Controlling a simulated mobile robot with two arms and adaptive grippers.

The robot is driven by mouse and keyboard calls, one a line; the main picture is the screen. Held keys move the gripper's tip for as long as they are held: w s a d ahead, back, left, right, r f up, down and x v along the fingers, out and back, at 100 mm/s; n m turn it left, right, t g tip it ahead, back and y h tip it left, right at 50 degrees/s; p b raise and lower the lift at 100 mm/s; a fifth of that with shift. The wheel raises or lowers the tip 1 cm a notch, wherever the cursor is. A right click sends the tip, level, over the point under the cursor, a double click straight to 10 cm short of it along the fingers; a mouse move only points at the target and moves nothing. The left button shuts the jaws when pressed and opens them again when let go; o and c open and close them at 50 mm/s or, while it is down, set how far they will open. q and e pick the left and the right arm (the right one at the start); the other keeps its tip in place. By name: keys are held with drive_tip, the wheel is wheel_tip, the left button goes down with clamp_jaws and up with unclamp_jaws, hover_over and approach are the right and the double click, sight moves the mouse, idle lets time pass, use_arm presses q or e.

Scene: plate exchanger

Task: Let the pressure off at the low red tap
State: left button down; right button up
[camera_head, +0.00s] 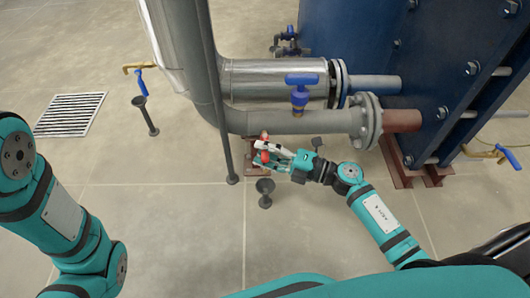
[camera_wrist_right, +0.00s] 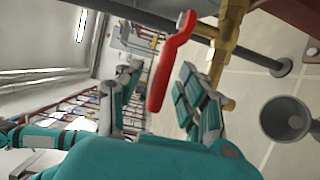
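The low red tap has a red lever handle (camera_wrist_right: 172,60) on a brass valve body (camera_wrist_right: 228,40). In the head view the red handle (camera_head: 263,147) shows low under the grey pipe, partly covered by my right gripper (camera_head: 276,152). In the wrist view my right gripper (camera_wrist_right: 160,85) is open, one finger on each side of the lever. The lever lies across the gap, with no clear grip on it. Of my left arm only links show at the left of the head view; its gripper is out of view.
A grey funnel drain (camera_head: 265,188) stands just below the tap; it also shows in the wrist view (camera_wrist_right: 285,118). A grey pipe (camera_head: 290,122) with a blue-handled valve (camera_head: 300,90) runs above. A thin post (camera_head: 228,140) stands left. A floor grate (camera_head: 70,114) lies far left.

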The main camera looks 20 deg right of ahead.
drive_tip(key=shift+c, duration=0.3)
clamp_jaws()
